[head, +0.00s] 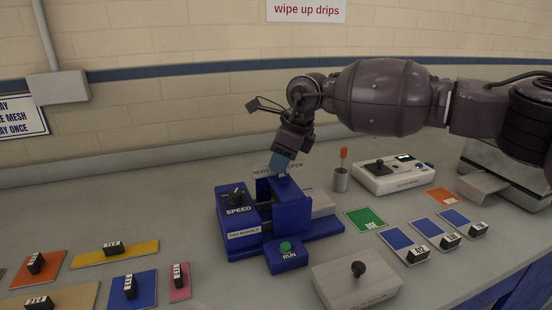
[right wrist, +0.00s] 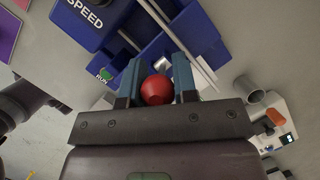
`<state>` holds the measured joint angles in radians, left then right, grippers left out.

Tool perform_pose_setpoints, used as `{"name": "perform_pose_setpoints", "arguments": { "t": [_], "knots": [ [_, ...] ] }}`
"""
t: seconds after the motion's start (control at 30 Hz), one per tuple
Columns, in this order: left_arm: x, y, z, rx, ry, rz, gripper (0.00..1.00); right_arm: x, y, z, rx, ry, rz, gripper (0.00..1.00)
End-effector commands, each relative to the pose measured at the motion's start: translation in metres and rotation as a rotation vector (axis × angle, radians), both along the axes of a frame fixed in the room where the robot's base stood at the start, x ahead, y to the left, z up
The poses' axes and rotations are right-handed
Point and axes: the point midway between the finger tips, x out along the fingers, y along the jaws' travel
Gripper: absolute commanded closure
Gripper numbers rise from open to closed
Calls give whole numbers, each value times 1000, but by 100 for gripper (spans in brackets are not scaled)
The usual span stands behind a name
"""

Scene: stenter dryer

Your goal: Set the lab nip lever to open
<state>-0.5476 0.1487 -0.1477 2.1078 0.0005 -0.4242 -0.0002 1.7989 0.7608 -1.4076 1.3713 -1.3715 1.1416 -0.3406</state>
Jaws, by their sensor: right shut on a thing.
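The blue lab nip machine (head: 292,216) stands on the bench, with a SPEED dial (head: 236,196) and a green RUN button (head: 286,247). A label behind it reads HEAVY at left and OPEN at right, partly hidden by my gripper. My right gripper (head: 281,164) reaches down over the back of the machine. In the right wrist view, its blue fingers (right wrist: 157,82) are shut on the lever's red ball knob (right wrist: 156,91).
A metal cup (head: 341,180) with an orange-topped stick and a white instrument (head: 391,174) stand right of the machine. A grey box with a black knob (head: 358,284) stands in front. Coloured labelled swatches lie at left and right. The wall is behind.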

Motion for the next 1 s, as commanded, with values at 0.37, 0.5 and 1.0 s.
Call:
{"name": "perform_pose_setpoints", "arguments": {
  "t": [0.37,0.5,1.0],
  "knots": [
    [0,0,-3,1,4,-2,57,6,-17,-4,332,110,-4,100],
    [0,0,-6,2,6,-6,57,8,-22,-7,430,143,-3,100],
    [7,0,-7,6,-5,-14,57,10,-29,-7,611,199,-1,100]
  ]
}}
